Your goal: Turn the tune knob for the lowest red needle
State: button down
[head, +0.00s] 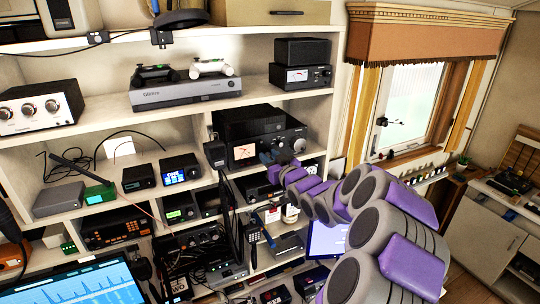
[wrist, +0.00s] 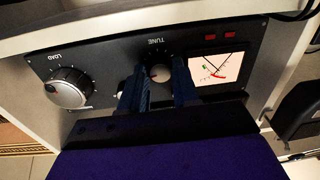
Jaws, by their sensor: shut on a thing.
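The black tuner unit (head: 255,135) stands on a middle shelf in the head view. In the wrist view its front panel carries the small tune knob (wrist: 161,73), the larger silver LOAD knob (wrist: 68,90) and a lit meter (wrist: 215,68). The meter also shows in the head view (head: 244,152). Dark and red lines cross on its pale face; the exact needle reading is too small to tell. My gripper (wrist: 159,80) has its two blue fingers on either side of the tune knob, shut on it. In the head view my gripper (head: 277,163) reaches the panel's front.
A black box (head: 300,77) and a grey console (head: 185,93) with two controllers occupy the shelf above. Radios and a handheld set (head: 251,234) crowd the lower shelves. Open room lies right, near the window.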

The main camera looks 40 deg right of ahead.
jog(key=c, duration=0.8)
grip_release()
jog(key=shift+d, duration=0.15)
jog(key=shift+s, duration=0.1)
jog(key=s+a, duration=0.1)
jog(key=s, duration=0.4)
jog(key=s+a+b, duration=0.1)
jog(key=s, duration=0.5)
jog(key=s+a+b, duration=0.1)
jog(key=s, duration=0.5)
jog(key=shift+f, duration=0.15)
jog(key=shift+w, duration=0.1)
